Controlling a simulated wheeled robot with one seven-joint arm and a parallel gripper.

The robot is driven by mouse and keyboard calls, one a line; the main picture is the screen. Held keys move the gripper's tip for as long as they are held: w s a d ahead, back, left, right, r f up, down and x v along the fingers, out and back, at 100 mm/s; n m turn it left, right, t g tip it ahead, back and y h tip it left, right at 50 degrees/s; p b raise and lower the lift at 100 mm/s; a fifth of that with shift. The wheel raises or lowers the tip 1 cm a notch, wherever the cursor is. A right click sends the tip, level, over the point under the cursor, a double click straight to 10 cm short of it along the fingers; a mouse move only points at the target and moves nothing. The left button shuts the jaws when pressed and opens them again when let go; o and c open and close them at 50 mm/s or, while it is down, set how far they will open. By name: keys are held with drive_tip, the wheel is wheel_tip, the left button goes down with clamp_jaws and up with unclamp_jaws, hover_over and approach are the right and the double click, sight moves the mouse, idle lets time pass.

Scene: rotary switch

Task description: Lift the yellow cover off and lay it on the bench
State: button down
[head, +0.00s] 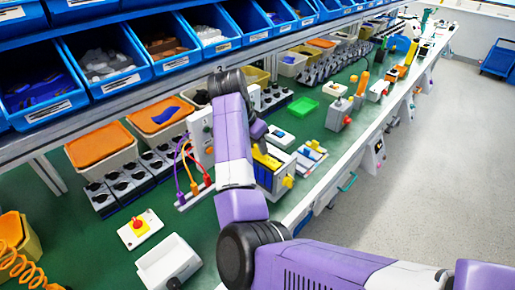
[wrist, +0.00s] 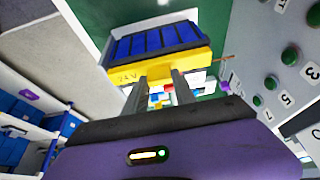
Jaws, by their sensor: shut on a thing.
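The yellow cover (wrist: 147,74), marked "24V", shows in the wrist view in front of a dark blue ribbed block. My gripper (wrist: 162,84) is shut on the cover's near edge, with its two grey fingers reaching it. In the head view the yellow cover (head: 266,157) is at the top of a white and dark box (head: 268,179) with a yellow knob on its right side. I cannot tell whether there is a gap between cover and box. My fingertips are mostly hidden behind my arm in the head view. The green bench (head: 222,262) lies under the box.
A blue and white module (head: 312,155) stands close right of the box. A grey panel with plugged cables (head: 197,178) stands to its left. A green tray (head: 303,106) lies farther back.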

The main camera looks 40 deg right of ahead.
wheel_tip(320, 180, up, 19)
wheel_tip(320, 180, up, 5)
drive_tip(key=p, duration=0.5)
hover_over(257, 154)
drive_tip(key=shift+r, duration=0.2)
idle(0.6)
